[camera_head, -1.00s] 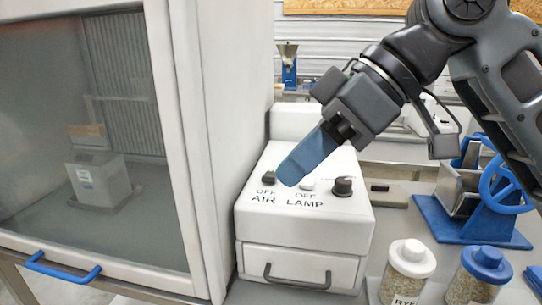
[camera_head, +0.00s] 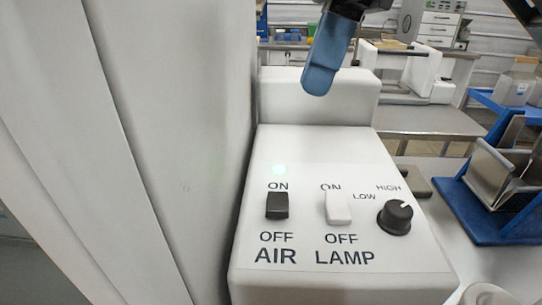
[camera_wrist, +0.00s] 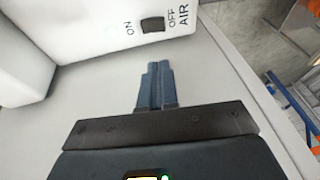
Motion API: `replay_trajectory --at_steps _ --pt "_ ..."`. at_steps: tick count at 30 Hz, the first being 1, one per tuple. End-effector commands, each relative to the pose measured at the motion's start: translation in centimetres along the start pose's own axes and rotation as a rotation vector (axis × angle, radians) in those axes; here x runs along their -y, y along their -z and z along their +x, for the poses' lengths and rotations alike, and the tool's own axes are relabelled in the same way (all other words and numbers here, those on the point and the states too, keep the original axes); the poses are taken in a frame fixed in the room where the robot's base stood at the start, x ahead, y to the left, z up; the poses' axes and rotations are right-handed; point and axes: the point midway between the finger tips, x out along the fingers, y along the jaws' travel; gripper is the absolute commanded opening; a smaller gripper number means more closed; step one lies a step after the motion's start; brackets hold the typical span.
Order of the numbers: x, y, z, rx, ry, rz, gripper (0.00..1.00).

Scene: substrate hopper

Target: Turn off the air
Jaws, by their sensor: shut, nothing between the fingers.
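The AIR switch (camera_head: 277,205) is a black rocker on the sloped top of the white control box (camera_head: 320,284), between the words ON and OFF. A pale green light (camera_head: 279,170) glows above its ON label. I cannot clearly tell which end of the rocker is pressed in. My gripper (camera_head: 318,86) is shut and empty, its blue fingers in front of the box's raised back part and apart from the switch. In the wrist view the closed fingertips (camera_wrist: 157,68) point toward the AIR switch (camera_wrist: 152,24), with a gap between.
A white LAMP switch (camera_head: 338,207) sits right of the AIR switch, and a black knob (camera_head: 396,217) marked LOW and HIGH further right. A tall white cabinet wall (camera_head: 180,120) stands close on the left. A blue-based metal device (camera_head: 490,185) is at the right.

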Motion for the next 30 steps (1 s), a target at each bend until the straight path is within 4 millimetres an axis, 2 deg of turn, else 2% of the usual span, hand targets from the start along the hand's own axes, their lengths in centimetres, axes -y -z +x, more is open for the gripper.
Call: replay_trajectory --at_steps 11,16,20,30 --pt "0.0 0.0 0.0 0.002 0.0 0.0 0.0" --pt "0.0 -0.1 1.0 0.002 0.002 0.001 0.0" --pt "0.0 -0.1 3.0 0.003 0.002 0.001 0.0" --pt "0.1 -0.1 9.6 0.002 0.001 0.0 0.0"
